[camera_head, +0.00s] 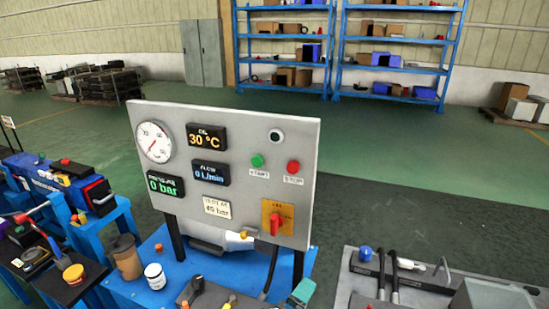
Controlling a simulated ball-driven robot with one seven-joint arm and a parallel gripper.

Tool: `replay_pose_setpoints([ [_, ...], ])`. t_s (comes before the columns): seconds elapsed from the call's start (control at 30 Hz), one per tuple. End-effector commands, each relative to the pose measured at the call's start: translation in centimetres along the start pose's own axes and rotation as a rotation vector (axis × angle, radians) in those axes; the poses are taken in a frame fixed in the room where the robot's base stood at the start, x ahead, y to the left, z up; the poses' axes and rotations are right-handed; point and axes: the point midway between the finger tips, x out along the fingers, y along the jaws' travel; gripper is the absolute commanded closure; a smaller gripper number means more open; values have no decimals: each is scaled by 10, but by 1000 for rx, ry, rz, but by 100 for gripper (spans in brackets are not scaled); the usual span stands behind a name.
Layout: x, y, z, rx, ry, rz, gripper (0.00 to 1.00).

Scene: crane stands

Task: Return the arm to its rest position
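My gripper and arm do not show in the head view. A grey control panel (240,130) stands upright on a blue bench (155,290) in the middle. It carries a round gauge (154,142), a 30 °C display (207,137), a flow display at 0 L/min (209,173) and a pressure display at 0 bar (165,185). A green start button (257,160), a red stop button (293,167) and a red rotary switch on a yellow plate (276,222) are on its right half.
A brown cup (126,258) and a white jar (155,277) stand on the bench. Tools and a blue toolbox (62,184) crowd the left. A grey tray with hoses (350,290) is at lower right. Blue shelves (285,62) stand behind open green floor (430,150).

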Motion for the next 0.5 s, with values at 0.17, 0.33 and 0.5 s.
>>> replay_pose_setpoints([
  [0.17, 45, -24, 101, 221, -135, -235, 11],
  [0.33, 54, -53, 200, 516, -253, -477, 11],
  [0.5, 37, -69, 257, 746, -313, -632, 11],
])
